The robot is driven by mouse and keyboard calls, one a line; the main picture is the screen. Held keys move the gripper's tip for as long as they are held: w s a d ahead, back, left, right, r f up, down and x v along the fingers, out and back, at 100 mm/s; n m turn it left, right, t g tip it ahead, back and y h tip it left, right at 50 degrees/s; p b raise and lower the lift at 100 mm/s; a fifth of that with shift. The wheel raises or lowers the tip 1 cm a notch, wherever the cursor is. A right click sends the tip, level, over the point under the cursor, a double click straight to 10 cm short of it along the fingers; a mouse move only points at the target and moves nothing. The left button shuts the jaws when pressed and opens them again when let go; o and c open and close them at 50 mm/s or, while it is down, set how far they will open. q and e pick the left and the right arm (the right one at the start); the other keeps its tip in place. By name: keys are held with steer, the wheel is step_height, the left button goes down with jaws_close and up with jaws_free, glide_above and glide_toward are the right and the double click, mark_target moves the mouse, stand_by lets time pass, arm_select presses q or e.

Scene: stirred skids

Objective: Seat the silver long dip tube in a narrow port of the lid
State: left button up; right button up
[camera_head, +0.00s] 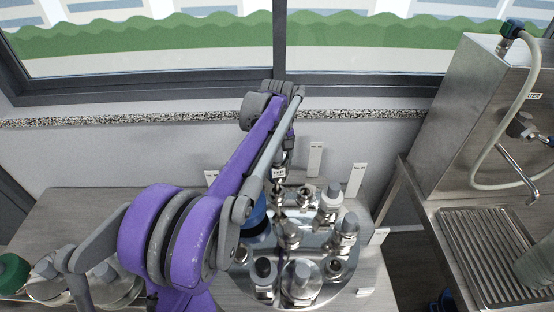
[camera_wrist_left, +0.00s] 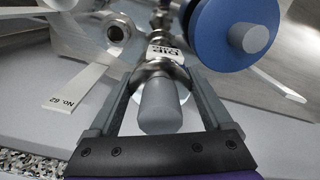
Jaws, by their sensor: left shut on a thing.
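My left gripper (camera_head: 287,152) hangs from the purple arm over the far edge of the lid. In the left wrist view its two fingers (camera_wrist_left: 160,75) are shut on the silver long dip tube (camera_wrist_left: 157,105), around its grey-capped top. A white tag reading "DIP" is on it, and the tag also shows on the dip tube in the head view (camera_head: 279,174). The tube's lower end is hidden among the fittings, so I cannot tell whether it is in a port. The shiny round lid (camera_head: 318,238) carries several ports and fittings. My right gripper is not in view.
A blue disc-shaped part (camera_wrist_left: 212,22) stands close by the tube. Several grey-capped fittings (camera_head: 331,200) crowd the lid. White numbered tags (camera_head: 356,180) stand around it. A steel sink unit (camera_head: 490,240) is at the right, and a window ledge (camera_head: 370,108) runs behind.

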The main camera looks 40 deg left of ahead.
arm_select(q)
steer(key=shift+f+b, duration=1.4)
steer(key=shift+f, duration=1.65)
steer(key=shift+f+b, duration=0.9)
steer(key=shift+f, duration=0.6)
steer(key=o, duration=1.4)
steer(key=shift+c, duration=0.2)
steer(key=shift+r, duration=0.1)
step_height(320, 180, up, 11)
steer(key=shift+f+p, duration=0.1)
steer(key=shift+p, duration=0.3)
